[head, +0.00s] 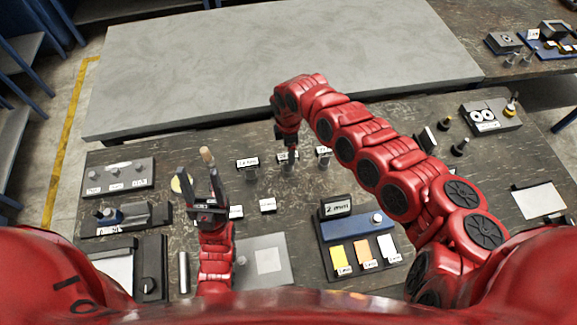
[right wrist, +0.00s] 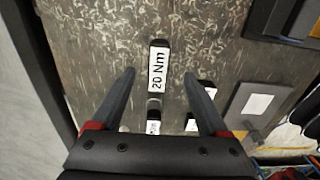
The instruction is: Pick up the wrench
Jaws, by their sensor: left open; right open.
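I cannot make out a clear wrench shape. A black piece with a white "20 Nm" label (right wrist: 158,68) lies between the fingertips of my right gripper (right wrist: 159,75) in the right wrist view. The gripper is open, and I see no contact with the piece. In the head view my right gripper (head: 289,146) points down over the middle of a row of small labelled pieces, partly hiding that one. My left gripper (head: 198,172) is open and points away from me. A tan-tipped upright piece (head: 207,155) shows beside its fingertips.
Labelled pieces stand left (head: 247,163) and right (head: 323,152) of my right gripper. A blue-and-black tray (head: 348,228) with coloured cards is nearer me. A grey block (head: 120,176) stands left. A raised grey slab (head: 270,60) lies beyond.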

